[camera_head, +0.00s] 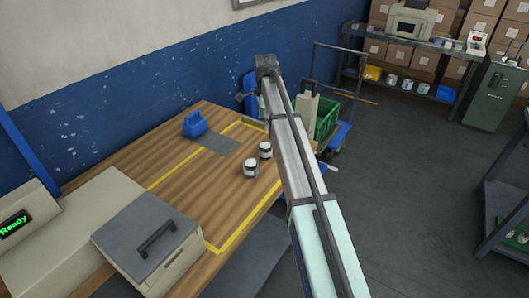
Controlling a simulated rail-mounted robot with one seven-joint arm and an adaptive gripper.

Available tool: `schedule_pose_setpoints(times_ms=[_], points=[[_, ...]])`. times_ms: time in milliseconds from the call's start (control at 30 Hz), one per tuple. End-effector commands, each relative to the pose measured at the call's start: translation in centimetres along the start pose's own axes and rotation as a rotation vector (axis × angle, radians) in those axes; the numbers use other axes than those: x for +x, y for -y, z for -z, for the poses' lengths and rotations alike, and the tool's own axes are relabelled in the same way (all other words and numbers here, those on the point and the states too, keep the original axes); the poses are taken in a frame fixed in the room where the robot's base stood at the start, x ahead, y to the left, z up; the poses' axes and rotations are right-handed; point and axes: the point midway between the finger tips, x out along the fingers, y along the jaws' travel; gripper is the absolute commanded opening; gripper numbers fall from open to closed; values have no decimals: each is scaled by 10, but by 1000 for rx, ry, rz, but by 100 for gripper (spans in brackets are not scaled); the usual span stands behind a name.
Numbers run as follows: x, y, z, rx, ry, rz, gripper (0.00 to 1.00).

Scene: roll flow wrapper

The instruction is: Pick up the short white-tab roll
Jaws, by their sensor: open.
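Two small white-and-dark cylinders stand upright on the wooden table inside the yellow outline. The nearer one (250,169) and the farther one (265,150) are a short distance apart, just left of my arm. Both have pale tops; they are too small for me to tell which is the short white-tab roll, or whether either is. My arm runs from the bottom right up past the right side of the table and hides part of its edge. I cannot make out my gripper's fingers in this view, and nothing visibly touches the cylinders.
The wooden table (130,160) has a blue handled object (195,124) by a grey patch (217,143). A grey-lidded machine (145,235) with a handle fills the near left. A cart with a green crate (326,118) stands beyond my arm.

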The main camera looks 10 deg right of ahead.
Motion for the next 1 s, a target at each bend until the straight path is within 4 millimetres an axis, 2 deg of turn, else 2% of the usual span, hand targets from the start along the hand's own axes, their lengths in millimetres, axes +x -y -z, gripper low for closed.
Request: schedule_pose_setpoints(times_ms=[300,500,867,1000], points=[[61,-1,0,-2,0,-2,85],[92,0,0,-2,-1,0,85],[110,2,-1,-2,-1,0,85],[124,4,-2,-3,-1,-1,85]])
